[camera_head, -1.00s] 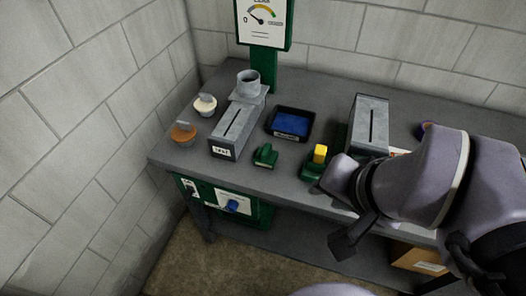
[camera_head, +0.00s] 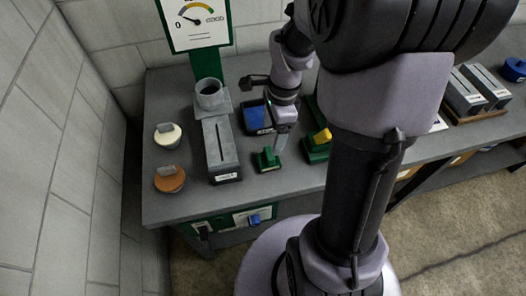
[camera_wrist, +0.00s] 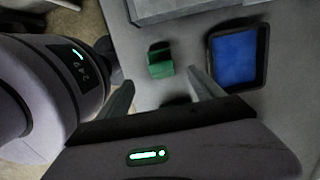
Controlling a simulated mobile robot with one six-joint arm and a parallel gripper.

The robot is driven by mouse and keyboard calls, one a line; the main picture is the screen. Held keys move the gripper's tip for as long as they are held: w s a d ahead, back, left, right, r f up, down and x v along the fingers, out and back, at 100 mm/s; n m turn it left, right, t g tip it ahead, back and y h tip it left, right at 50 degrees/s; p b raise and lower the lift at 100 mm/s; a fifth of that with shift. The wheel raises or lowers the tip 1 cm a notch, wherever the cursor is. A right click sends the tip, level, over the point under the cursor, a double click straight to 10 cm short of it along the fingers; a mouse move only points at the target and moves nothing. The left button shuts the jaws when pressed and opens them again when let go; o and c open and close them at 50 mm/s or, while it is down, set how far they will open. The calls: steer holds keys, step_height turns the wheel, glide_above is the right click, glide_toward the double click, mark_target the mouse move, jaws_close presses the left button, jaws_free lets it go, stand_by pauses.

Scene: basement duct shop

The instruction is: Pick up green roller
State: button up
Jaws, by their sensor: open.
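The small green piece, which I take for the green roller (camera_head: 267,161), stands on the grey bench in front of the blue-lined tray. In the wrist view the green roller (camera_wrist: 160,63) lies just beyond the fingertips, roughly midway between them, with a dark upper part. My gripper (camera_head: 281,143) is above the bench, close to the roller's right side in the head view. In the wrist view my gripper (camera_wrist: 160,80) has its two fingers spread with nothing held. Whether a finger touches the roller cannot be told.
The black tray with blue lining (camera_head: 254,117) is behind the roller. A grey slotted box (camera_head: 220,152) stands to its left, with orange (camera_head: 170,180) and cream (camera_head: 167,136) lidded pieces farther left. A green block with yellow top (camera_head: 317,147) is close on the right.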

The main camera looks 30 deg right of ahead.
mark_target(269, 152)
steer(key=f, duration=0.2)
steer(key=f+b, duration=0.1)
steer(key=f, duration=0.3)
steer(key=shift+a+b, duration=0.3)
steer(key=shift+b, duration=0.05)
step_height(269, 152, down, 5)
steer(key=shift+w+r+b, duration=0.1)
steer(key=shift+w+b, duration=0.05)
steer(key=shift+b, duration=1.1)
steer(key=shift+r, duration=0.15)
steer(key=shift+c, duration=0.8)
steer(key=c, duration=1.4)
steer(key=shift+r, duration=0.1)
steer(key=shift+r+p, duration=0.4)
steer(key=r+p, duration=0.1)
steer(key=s+r, duration=0.1)
steer(key=r, duration=0.1)
steer(key=shift+d+p, duration=0.15)
steer(key=shift+p, duration=0.2)
steer(key=s+d, duration=0.1)
steer(key=s, duration=0.3)
steer(key=s+d+p, duration=0.1)
steer(key=s+d, duration=0.1)
steer(key=s, duration=0.3)
steer(key=s+d+r+p, duration=0.1)
steer(key=s, duration=0.4)
steer(key=shift+s+d, duration=0.2)
